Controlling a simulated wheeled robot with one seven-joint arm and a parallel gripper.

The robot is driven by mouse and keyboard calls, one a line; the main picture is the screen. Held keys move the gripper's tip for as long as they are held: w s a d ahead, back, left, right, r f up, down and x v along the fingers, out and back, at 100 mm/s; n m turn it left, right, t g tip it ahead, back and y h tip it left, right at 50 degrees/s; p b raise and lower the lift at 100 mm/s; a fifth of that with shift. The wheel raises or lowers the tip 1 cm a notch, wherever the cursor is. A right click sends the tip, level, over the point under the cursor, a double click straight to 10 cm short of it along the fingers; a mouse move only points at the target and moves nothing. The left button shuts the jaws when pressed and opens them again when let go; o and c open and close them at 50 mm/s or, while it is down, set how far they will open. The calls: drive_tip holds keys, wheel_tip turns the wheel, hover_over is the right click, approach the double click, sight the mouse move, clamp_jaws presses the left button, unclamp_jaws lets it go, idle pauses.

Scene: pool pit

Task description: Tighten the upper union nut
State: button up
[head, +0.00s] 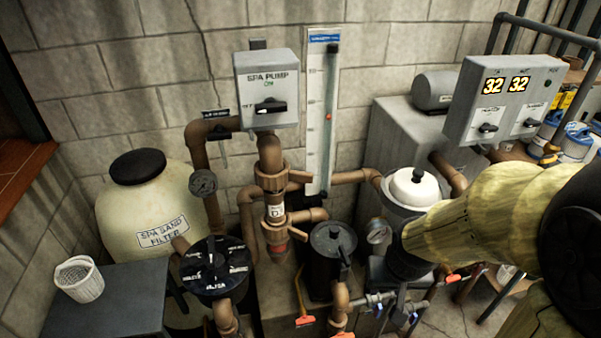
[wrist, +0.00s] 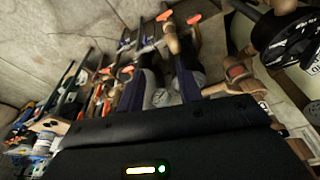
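The upper union nut (head: 272,179) is a brown ribbed ring with a side lug on the vertical pipe below the spa pump switch box. A short section with a white label sits beneath it, above the lower union nut (head: 276,231). I cannot tell from its look how tight the upper nut is. My arm comes in from the right, and its dark end with my gripper (head: 392,268) is right of and lower than the nut, clear of it. In the wrist view my gripper (wrist: 165,72) shows two dark fingers apart, with nothing visible held between them.
The spa pump switch box (head: 267,88) hangs above the nut. A black-lidded strainer (head: 333,240) and a white-topped canister (head: 411,188) stand between the pipe and my arm. A multi-port valve (head: 214,265) and sand filter (head: 148,205) are left. Orange-handled valves (head: 305,320) crowd the front.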

drive_tip(key=shift+s, duration=0.15)
drive_tip(key=w+d+r+n+t+p, duration=0.25)
drive_tip(key=w+t, duration=0.25)
drive_tip(key=w, duration=1.1)
drive_tip(key=w+a+r+n+t+y+p, duration=0.1)
drive_tip(key=w+a+r+n+y+p, duration=0.1)
drive_tip(key=w+n+y, duration=0.35)
drive_tip(key=w+a+r+n+t+y+p, duration=0.1)
drive_tip(key=w+a+r+n+t+y, duration=0.15)
drive_tip(key=w+y, duration=0.55)
drive_tip(key=s+n+g+y, duration=0.1)
drive_tip(key=n+g, duration=0.1)
drive_tip(key=s+f+n+g+y+p, duration=0.1)
drive_tip(key=s+g+y, duration=0.1)
drive_tip(key=g, duration=0.1)
drive_tip(key=s+f+n+g+y+p, duration=0.1)
drive_tip(key=s+n+g, duration=0.1)
drive_tip(key=g, duration=0.1)
drive_tip(key=shift+d+n, duration=0.1)
drive_tip(key=shift+n, duration=0.25)
drive_tip(key=shift+w+r, duration=0.1)
